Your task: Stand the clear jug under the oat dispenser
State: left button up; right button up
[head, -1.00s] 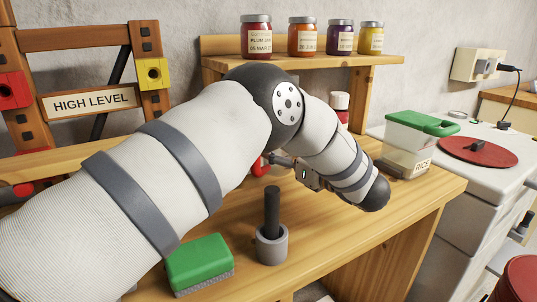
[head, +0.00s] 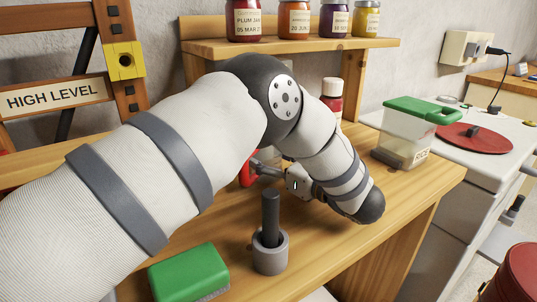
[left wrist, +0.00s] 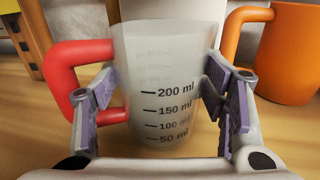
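The clear jug (left wrist: 165,95) with a red handle and dark millilitre marks stands upright on the wooden surface in the left wrist view. My left gripper (left wrist: 160,95) has one finger on each side of the jug, the left one in front of the handle. The fingers look spread, very close to the walls; contact is not clear. In the head view, only the jug's red handle (head: 246,169) shows beside my left gripper (head: 268,172); my arm hides the rest. I cannot make out the oat dispenser. My right gripper is not in view.
An orange mug (left wrist: 290,60) stands just right of the gripper. A grey holder (head: 270,252) with a dark rod and a green sponge (head: 190,272) are nearer. A green-lidded container (head: 405,140) stands at the right. Jars line a shelf (head: 300,46) at the back.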

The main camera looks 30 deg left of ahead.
pick_arm(q)
jog(key=shift+r, duration=0.15)
jog(key=d, duration=0.3)
jog(key=s+d, duration=0.1)
jog(key=d, duration=0.3)
jog(key=s+d+b, duration=0.1)
jog(key=d, duration=0.2)
jog(key=shift+d, duration=0.4)
jog(key=shift+s+d, duration=0.2)
jog(key=shift+d, duration=0.3)
